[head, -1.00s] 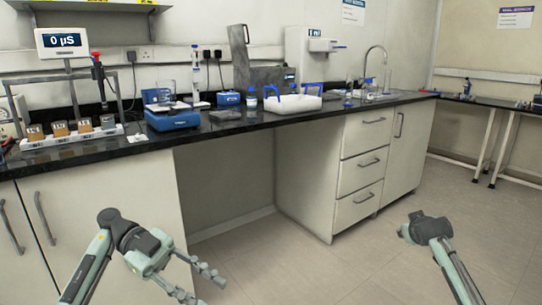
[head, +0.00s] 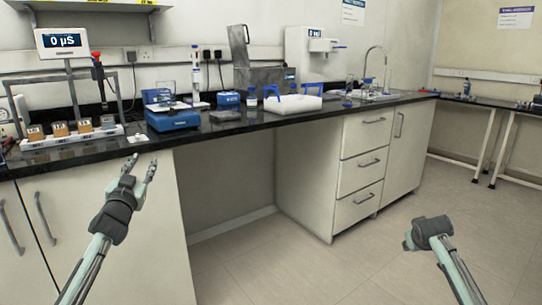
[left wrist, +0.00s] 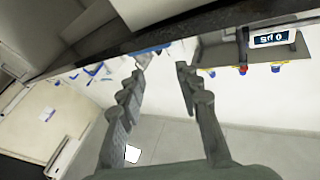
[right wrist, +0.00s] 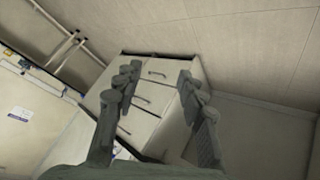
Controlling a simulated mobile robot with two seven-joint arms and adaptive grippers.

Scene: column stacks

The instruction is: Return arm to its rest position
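My left gripper (head: 141,168) is in front of the bench's left cabinet, fingers pointing up toward the black bench top's front edge. In the left wrist view its two fingers (left wrist: 162,72) are spread apart with nothing between them. My right arm shows at the lower right of the head view, over the floor, with the hand foreshortened. In the right wrist view the right gripper (right wrist: 158,75) has its fingers apart and empty, with the drawer cabinet beyond them.
The black bench top (head: 275,128) holds a rack of labelled jars (head: 70,134), a blue balance (head: 172,119), a white tray with blue handles (head: 293,103) and a sink tap (head: 377,58). White drawers (head: 361,174) stand below. The floor (head: 300,262) between my arms is clear.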

